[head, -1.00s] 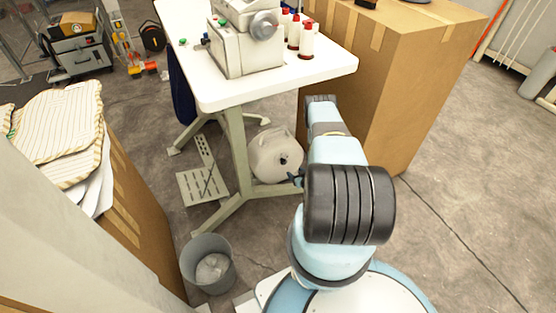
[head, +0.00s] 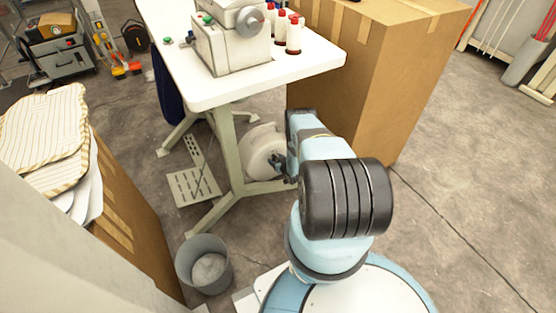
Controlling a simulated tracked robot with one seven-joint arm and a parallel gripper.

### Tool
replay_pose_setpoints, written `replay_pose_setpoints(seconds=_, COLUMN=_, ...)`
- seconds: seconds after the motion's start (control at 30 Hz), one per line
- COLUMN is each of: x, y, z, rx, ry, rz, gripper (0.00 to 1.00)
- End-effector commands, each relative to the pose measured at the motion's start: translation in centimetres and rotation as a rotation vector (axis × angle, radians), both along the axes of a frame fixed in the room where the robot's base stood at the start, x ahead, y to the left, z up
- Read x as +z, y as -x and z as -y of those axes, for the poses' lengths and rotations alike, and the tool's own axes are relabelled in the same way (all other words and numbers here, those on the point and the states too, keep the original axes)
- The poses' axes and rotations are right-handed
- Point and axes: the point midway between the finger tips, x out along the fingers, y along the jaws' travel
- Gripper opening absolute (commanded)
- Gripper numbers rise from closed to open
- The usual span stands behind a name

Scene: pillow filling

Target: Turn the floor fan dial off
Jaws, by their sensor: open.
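The floor fan (head: 257,145) is a round off-white drum under the sewing table, close to the table leg. My arm covers its right part. My gripper (head: 277,163) is a small dark shape in front of the fan's face, near its centre. It looks empty, with its fingers open as far as the small view shows. Whether it touches the fan I cannot tell. The dial cannot be made out behind the gripper.
The white sewing table (head: 225,92) with a machine (head: 225,45) and several thread spools stands above the fan. A large cardboard box (head: 385,75) is at the right. A grey bin (head: 205,262) and a metal foot pedal (head: 192,186) are on the floor at the left.

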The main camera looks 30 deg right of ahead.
Motion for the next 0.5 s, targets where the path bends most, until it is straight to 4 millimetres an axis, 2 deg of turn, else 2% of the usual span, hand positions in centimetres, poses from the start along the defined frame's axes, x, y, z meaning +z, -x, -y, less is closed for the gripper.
replay_pose_setpoints(seconds=0.47, x=-0.33, y=-0.69, z=0.01, rx=-0.001, ry=0.000, rz=-0.001, gripper=0.65)
replay_pose_setpoints(seconds=0.5, x=-0.33, y=-0.69, z=0.01, rx=-0.001, ry=0.000, rz=-0.001, gripper=0.61)
